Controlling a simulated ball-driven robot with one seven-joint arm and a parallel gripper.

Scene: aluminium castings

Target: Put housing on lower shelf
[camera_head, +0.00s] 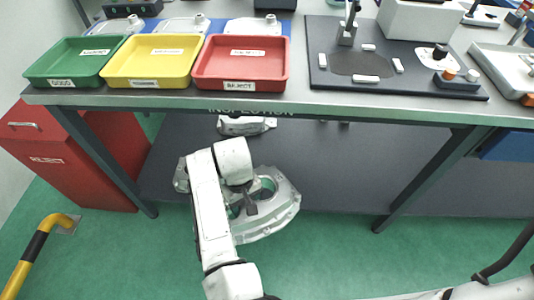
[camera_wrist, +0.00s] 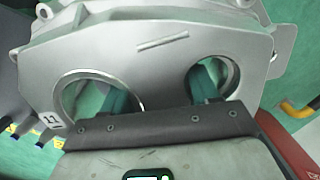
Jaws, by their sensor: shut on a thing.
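The housing (camera_head: 277,212) is a silvery aluminium casting with round holes. In the head view it is held in front of the bench, at the front edge of the lower shelf (camera_head: 340,175), partly hidden behind my white arm. My gripper (camera_head: 250,203) is shut on it. In the wrist view the housing (camera_wrist: 165,65) fills the upper middle, with two large round holes and a small tag marked 11. I cannot tell whether the housing touches the shelf.
Another casting (camera_head: 245,125) sits on the lower shelf farther back, under the bench top (camera_head: 340,108). Bench legs (camera_head: 95,155) (camera_head: 425,180) stand at both sides. A red reject bin (camera_head: 75,155) is at left. The shelf's middle right is clear.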

